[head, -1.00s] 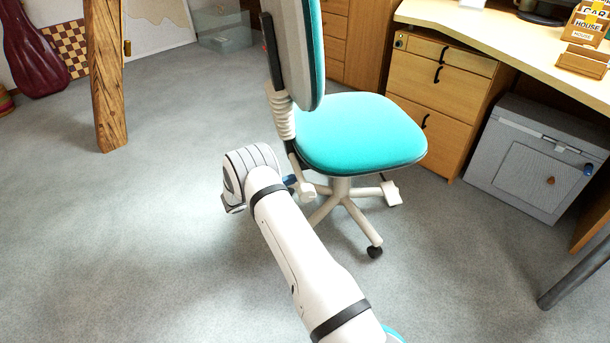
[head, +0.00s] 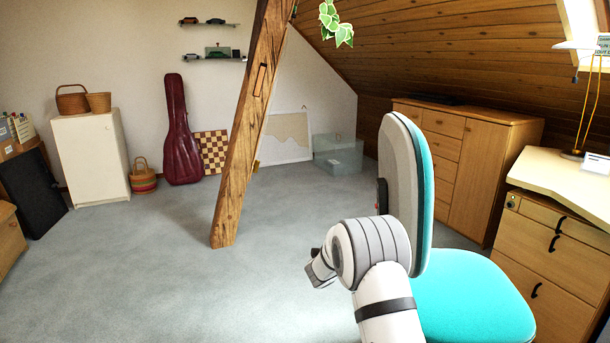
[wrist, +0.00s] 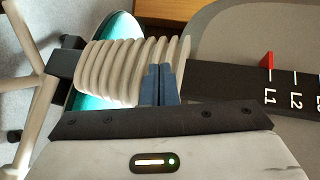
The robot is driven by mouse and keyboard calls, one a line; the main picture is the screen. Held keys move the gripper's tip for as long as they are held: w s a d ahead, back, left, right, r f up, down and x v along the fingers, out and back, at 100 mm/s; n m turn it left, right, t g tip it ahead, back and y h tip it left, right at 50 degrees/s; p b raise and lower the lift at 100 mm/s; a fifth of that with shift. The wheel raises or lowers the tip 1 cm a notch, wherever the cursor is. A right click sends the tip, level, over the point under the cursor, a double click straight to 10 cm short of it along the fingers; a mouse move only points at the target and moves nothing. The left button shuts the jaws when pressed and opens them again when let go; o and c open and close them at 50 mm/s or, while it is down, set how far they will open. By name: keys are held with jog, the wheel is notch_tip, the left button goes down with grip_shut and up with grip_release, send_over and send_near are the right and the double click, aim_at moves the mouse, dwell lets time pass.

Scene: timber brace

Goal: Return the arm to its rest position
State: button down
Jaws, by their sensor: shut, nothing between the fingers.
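My arm shows at the bottom right of the head view, with its white, grey-banded wrist raised in front of the teal office chair (head: 470,300). My gripper's fingertips are hidden in the head view. In the wrist view my gripper (wrist: 158,84) shows as two dark blue fingers close together, shut and empty. Behind them are the chair's pale ribbed sleeve (wrist: 125,70) and a dark bar marked L1, L2 with a red pointer (wrist: 267,60). I cannot tell whether the fingers touch the chair.
A slanted timber post (head: 240,150) stands left of my arm. Grey carpet (head: 150,270) is clear at the left and middle. The desk (head: 560,185) and drawers (head: 550,250) stand at the right. A white cabinet (head: 90,155) and a red guitar case (head: 180,130) are along the back wall.

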jog(key=s+a+r+n+t+y+p, duration=0.1)
jog(key=s+a+r+n+y+p, duration=0.2)
jog(key=r, duration=0.6)
jog(key=a+r+n+t+y+p, duration=0.1)
jog(key=r+n+y+p, duration=0.25)
jog(key=r, duration=0.55)
jog(key=s+a+r+n+g+y+p, duration=0.2)
jog(key=s+a+r+n+y+p, duration=0.2)
jog(key=s+r+n+p, duration=0.45)
jog(key=s+d+r+n+g+p, duration=0.1)
jog(key=s+r+n+g+p, duration=0.2)
jog(key=s, duration=0.9)
jog(key=s+d+r+n+g+p, duration=0.2)
jog(key=s+r+p, duration=0.3)
jog(key=s, duration=0.7)
jog(key=s+d+r+n+g+p, duration=0.2)
jog(key=s+r+n+g+p, duration=0.1)
jog(key=s, duration=1)
notch_tip(320, 180, up, 2)
jog(key=shift+r+n+g+p, duration=0.15)
jog(key=shift+n+g+p, duration=0.15)
jog(key=shift+n+p, duration=0.65)
jog(key=shift+w, duration=0.1)
